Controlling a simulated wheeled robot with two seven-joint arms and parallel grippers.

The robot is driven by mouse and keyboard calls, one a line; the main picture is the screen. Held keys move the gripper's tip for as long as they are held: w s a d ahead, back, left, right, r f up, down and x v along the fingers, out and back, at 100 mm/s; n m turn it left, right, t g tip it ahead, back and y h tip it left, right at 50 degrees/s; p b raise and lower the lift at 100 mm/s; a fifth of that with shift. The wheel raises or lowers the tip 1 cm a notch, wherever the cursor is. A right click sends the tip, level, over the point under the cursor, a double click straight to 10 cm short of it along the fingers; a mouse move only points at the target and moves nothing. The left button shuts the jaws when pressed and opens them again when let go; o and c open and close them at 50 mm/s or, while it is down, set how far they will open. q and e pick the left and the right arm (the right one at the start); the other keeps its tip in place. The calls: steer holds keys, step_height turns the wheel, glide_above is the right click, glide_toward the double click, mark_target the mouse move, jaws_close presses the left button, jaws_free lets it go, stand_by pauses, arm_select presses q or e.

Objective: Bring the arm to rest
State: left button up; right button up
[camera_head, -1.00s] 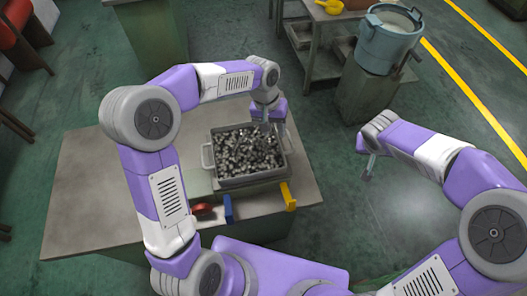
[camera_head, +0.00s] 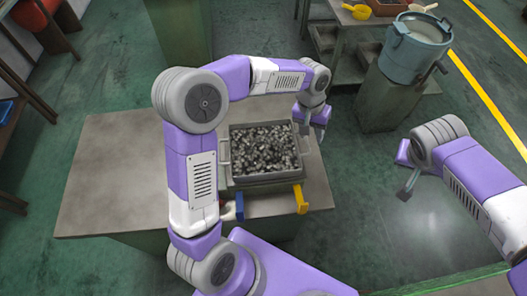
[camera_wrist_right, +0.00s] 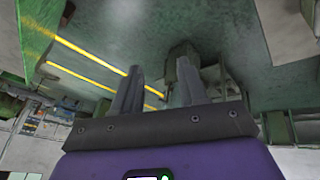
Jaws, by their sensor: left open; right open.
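My left arm reaches over the work table from the left in the head view. Its gripper (camera_head: 311,127) points down at the right rim of a grey metal bin (camera_head: 268,180) full of small metal parts. I cannot tell whether it touches the rim. My right gripper (camera_head: 408,183) hangs over open floor to the right of the table. In the right wrist view its two fingers (camera_wrist_right: 158,88) stand apart with nothing between them.
The bin stands on a grey table (camera_head: 105,185). A blue handle (camera_head: 239,207) and a yellow handle (camera_head: 300,199) are at its front. A blue pot (camera_head: 416,50) stands on a pedestal at back right. A shelf with a yellow scoop (camera_head: 356,11) is behind. Floor between table and right arm is clear.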

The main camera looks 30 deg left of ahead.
steer(key=shift+v, duration=0.85)
steer(key=shift+w, duration=0.1)
